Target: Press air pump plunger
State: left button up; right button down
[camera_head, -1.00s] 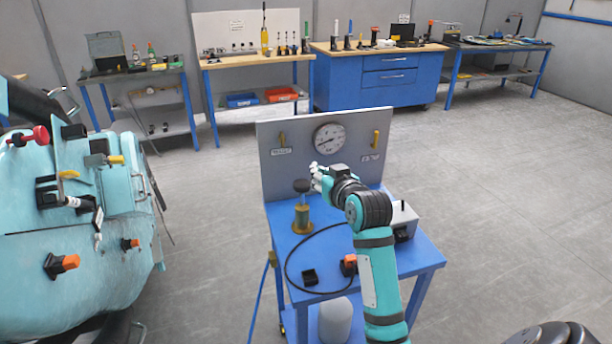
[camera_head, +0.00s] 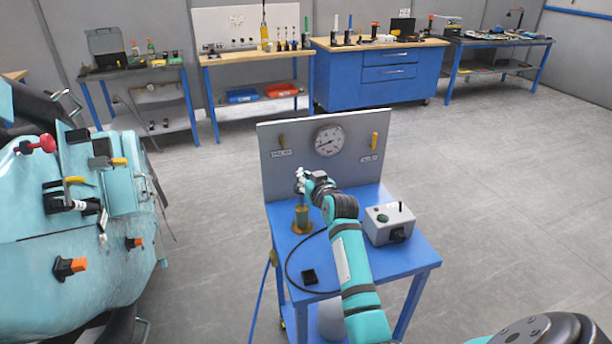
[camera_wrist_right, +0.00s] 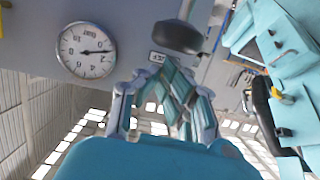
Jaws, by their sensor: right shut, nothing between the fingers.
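The air pump (camera_head: 302,218) is a brass-coloured upright cylinder on the left part of the blue cart. My right gripper (camera_head: 300,180) is over the top of the pump in the head view and hides its black plunger knob there. In the right wrist view the black knob (camera_wrist_right: 180,37) shows just beyond the fingertips of my right gripper (camera_wrist_right: 178,80). The gripper is shut and empty. I cannot tell whether it touches the knob. My left gripper is not in view.
A grey panel with a round gauge (camera_head: 329,141) and two yellow handles stands behind the pump. The gauge also shows in the right wrist view (camera_wrist_right: 87,50). A grey box (camera_head: 389,224) stands right of my arm. A teal machine (camera_head: 80,235) is at the left.

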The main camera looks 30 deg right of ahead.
jog(key=shift+f, duration=0.15)
notch_tip(320, 180, down, 6)
jog(key=b, duration=0.3)
jog(key=shift+a, duration=0.1)
jog(key=shift+r, duration=0.2)
notch_tip(320, 180, up, 4)
jog(key=p, duration=0.4)
jog(key=shift+w, duration=0.1)
jog(key=b+v, duration=0.2)
jog(key=v, duration=0.8)
